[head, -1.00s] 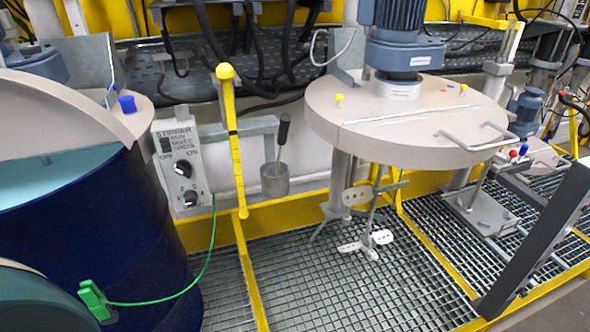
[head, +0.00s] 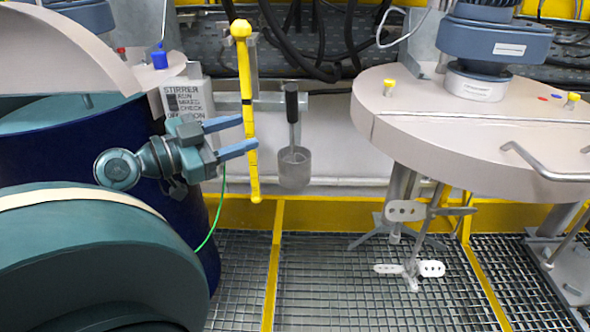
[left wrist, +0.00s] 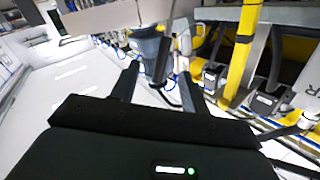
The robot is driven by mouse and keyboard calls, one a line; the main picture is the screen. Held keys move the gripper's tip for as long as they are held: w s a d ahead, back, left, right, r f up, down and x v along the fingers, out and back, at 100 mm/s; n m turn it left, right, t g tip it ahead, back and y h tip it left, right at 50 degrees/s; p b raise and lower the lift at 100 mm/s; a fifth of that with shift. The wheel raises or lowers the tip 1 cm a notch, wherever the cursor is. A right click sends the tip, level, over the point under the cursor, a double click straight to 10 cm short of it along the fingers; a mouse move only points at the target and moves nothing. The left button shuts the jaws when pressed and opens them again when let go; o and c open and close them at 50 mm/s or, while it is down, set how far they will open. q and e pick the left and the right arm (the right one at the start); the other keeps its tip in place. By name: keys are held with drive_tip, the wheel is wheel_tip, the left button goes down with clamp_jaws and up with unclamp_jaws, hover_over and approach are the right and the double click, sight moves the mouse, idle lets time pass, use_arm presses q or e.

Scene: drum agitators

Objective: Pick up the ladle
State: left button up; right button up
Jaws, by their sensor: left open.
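The ladle (head: 294,166) has a black upright handle and a grey cylindrical cup. It hangs upright from a grey bracket, right of the yellow rod, in the head view. My left gripper (head: 248,133) is open and empty. Its two blue fingers point right toward the ladle, with their tips by the yellow rod and short of the ladle. My right gripper is not in view.
The stirrer control box (head: 187,97) and blue drum (head: 60,150) are left. A round beige lid (head: 450,130) with a motor is right. Open grating (head: 340,290) lies below.

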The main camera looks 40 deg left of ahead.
sight(292, 124)
use_arm(q)
drive_tip(key=p+x, duration=0.1)
drive_tip(key=x, duration=0.2)
drive_tip(key=p+x, duration=0.1)
drive_tip(key=x, duration=0.2)
drive_tip(key=shift+w+r, duration=0.25)
drive_tip(key=shift+w, duration=0.1)
drive_tip(key=shift+w+d+f, duration=0.1)
drive_tip(key=shift+w, duration=0.15)
drive_tip(key=p+x, duration=0.2)
drive_tip(key=x, duration=0.1)
drive_tip(key=p+x, duration=0.1)
drive_tip(key=x, duration=0.1)
drive_tip(key=shift+w+a, duration=0.1)
drive_tip(key=shift+a, duration=0.2)
drive_tip(key=shift+w, duration=0.2)
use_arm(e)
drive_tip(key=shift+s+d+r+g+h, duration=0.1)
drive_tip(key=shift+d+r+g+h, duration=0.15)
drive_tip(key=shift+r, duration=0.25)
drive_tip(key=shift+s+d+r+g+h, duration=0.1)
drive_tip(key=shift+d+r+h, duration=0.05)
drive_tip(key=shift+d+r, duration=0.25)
use_arm(q)
drive_tip(key=shift+c, duration=0.5)
clamp_jaws()
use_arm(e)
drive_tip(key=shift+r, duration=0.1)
